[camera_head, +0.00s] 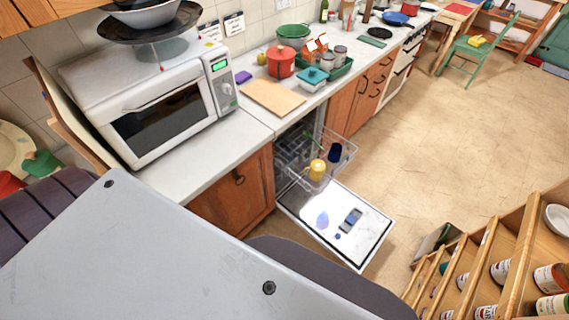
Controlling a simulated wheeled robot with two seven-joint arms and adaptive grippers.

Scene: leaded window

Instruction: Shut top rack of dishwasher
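The dishwasher stands under the counter in the middle of the head view, with its door (338,224) folded down flat and open. Its wire top rack (340,150) is pulled out over the door. A yellow mug (317,169) and a dark blue cup (334,153) are in the rack area, with a green utensil (312,141) beside them. The lower part of the interior is partly hidden behind the rack. My own grey body fills the lower left. Neither my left gripper nor my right gripper shows.
A microwave (155,110) and a cutting board (272,97) sit on the counter (235,135). A red pot (281,62) stands behind the board. A wooden shelf (510,250) with cans stands at lower right. The floor (440,130) right of the dishwasher is clear.

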